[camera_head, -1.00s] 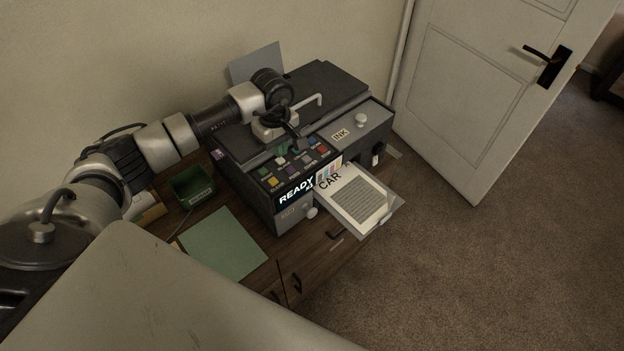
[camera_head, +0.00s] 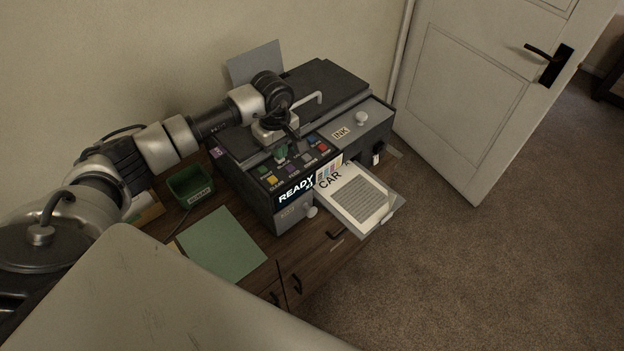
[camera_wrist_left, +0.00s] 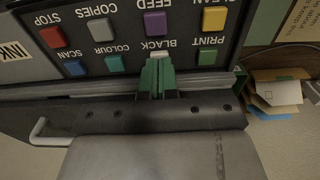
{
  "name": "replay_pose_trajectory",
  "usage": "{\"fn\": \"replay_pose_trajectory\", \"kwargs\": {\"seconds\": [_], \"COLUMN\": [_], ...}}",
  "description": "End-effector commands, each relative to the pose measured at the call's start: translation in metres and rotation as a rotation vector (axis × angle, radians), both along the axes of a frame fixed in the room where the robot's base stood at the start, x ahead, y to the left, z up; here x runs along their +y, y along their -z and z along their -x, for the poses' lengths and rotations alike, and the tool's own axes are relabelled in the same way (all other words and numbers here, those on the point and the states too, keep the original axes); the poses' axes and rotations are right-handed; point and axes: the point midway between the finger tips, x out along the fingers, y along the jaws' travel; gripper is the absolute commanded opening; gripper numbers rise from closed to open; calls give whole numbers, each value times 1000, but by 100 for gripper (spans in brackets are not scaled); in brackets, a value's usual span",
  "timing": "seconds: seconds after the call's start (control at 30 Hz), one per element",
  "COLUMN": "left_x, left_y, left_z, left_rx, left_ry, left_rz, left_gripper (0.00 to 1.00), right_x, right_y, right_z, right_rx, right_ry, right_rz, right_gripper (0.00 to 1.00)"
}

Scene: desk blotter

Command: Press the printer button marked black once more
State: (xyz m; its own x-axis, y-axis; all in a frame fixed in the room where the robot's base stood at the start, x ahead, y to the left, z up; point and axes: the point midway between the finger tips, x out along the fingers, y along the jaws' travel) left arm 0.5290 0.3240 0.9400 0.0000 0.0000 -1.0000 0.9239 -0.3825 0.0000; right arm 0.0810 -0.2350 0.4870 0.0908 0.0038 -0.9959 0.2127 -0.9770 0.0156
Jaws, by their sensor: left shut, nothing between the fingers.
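The printer (camera_head: 262,197) stands on the desk against the wall, its display reading READY. The pale button marked BLACK (camera_wrist_left: 155,57) shows in the left wrist view, between the COLOUR and PRINT buttons. My left gripper (camera_wrist_left: 158,67) is shut and empty, its green fingertips at the near edge of this button and partly in front of it. I cannot tell whether they touch it. In the head view my left gripper (camera_head: 281,154) is over the button panel. My right gripper is not in view.
Neighbouring buttons are close: green COLOUR (camera_wrist_left: 116,64), green PRINT (camera_wrist_left: 207,57) and purple FEED (camera_wrist_left: 155,24). A printed sheet (camera_head: 358,196) headed CAR lies in the front tray. A green box (camera_head: 190,187) and green sheet (camera_head: 222,245) are on the desk at left.

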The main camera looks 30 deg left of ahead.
Motion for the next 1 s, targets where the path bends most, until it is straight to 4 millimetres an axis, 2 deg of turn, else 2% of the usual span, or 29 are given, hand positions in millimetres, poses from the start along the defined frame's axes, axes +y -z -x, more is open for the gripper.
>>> {"fn": "replay_pose_trajectory", "kwargs": {"seconds": [0.5,0.87,1.0], "left_x": [0,0,0], "left_y": [12,9,1], "left_z": [0,0,0], "left_rx": [1,1,0], "left_ry": [0,0,0], "left_rz": [0,0,0], "left_gripper": [0,0,0], "right_x": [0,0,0], "right_y": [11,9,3], "right_z": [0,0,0], "right_rx": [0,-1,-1], "right_ry": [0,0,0], "right_rz": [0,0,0], "right_gripper": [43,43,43]}}
